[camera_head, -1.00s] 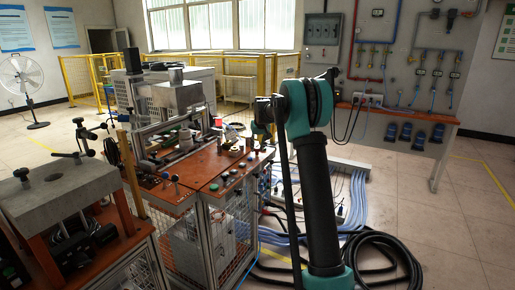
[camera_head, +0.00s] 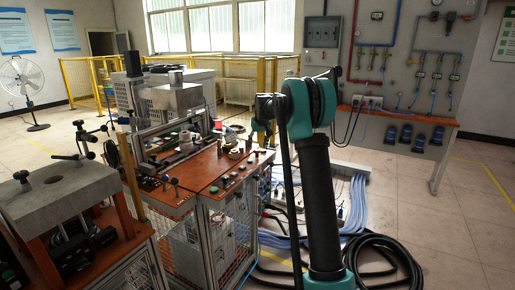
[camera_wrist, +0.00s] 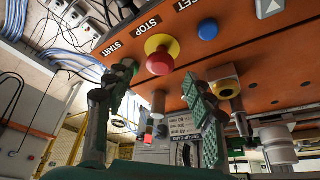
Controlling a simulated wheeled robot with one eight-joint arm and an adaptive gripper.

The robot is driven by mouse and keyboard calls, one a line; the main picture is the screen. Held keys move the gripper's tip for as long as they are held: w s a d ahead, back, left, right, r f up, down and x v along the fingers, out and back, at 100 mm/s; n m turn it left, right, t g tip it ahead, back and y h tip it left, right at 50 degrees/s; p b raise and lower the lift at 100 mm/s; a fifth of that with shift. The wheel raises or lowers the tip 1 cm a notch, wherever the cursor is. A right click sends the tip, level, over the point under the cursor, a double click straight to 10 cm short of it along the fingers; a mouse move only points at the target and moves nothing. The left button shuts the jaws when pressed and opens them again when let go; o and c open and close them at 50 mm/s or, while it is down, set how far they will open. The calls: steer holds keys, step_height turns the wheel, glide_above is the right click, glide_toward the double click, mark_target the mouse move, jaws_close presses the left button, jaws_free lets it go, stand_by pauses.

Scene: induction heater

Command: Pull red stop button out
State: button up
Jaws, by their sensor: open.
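The red stop button (camera_wrist: 160,61) is a round mushroom head with a yellow collar. It sits on the orange panel in the wrist view, beside the printed word STOP. My gripper (camera_wrist: 163,97) is open, with one green ridged finger to the left of the button and one to the right. The fingers look empty, and the button head shows between and above their tips. Whether either finger touches it I cannot tell. In the head view my gripper (camera_head: 262,115) is small and partly hidden by my arm, and I cannot make out the button there.
A green START button (camera_wrist: 132,67) lies close to the left finger. A blue button (camera_wrist: 208,30) and a yellow-collared knob (camera_wrist: 224,84) lie to the right. The orange worktop (camera_head: 205,165) carries several fixtures. Hoses (camera_head: 385,255) lie on the floor.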

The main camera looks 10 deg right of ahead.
steer(key=v, duration=1)
steer(key=s+d+f, duration=0.1)
steer(key=s+f, duration=0.7)
steer(key=s, duration=0.9)
steer(key=s+d+f+m, duration=0.1)
steer(key=s+f, duration=0.7)
steer(key=s, duration=0.8)
steer(key=s+d+f, duration=0.1)
steer(key=s+f, duration=0.7)
steer(key=s, duration=0.9)
steer(key=shift+s+d+m+h, duration=0.3)
steer(key=shift+m, duration=0.1)
